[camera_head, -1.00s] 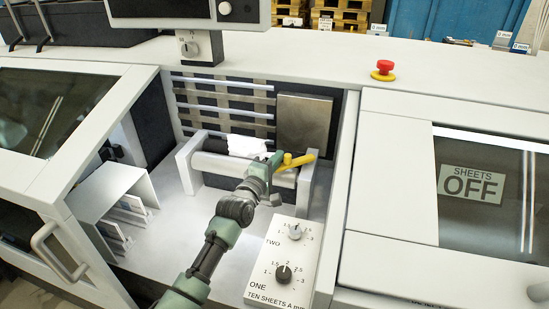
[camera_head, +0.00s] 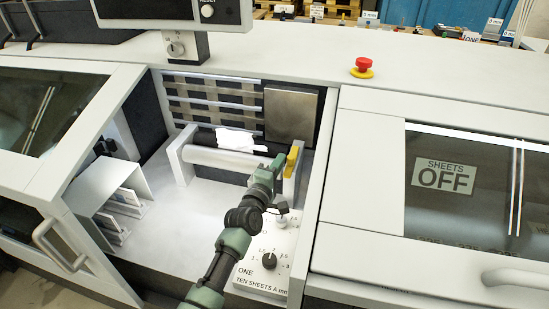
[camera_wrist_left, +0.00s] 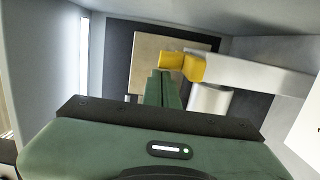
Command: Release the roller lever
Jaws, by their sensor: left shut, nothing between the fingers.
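The yellow roller lever (camera_head: 292,161) is at the right end of the roller (camera_head: 222,159) in the open bay. In the head view it stands steeply, partly hidden by my left gripper (camera_head: 279,160). In the left wrist view the yellow lever (camera_wrist_left: 184,66) lies just right of my left fingertips (camera_wrist_left: 162,76). These fingers are together with nothing between them. Whether they touch the lever is unclear. Crumpled white paper (camera_head: 237,139) lies at the roller. My right gripper is not in view.
The bay is bounded by the roller's left bracket (camera_head: 181,152), a metal plate (camera_head: 291,116) behind, and the right wall. A dial panel (camera_head: 262,277) lies below my arm. A red emergency button (camera_head: 363,65) sits on the top.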

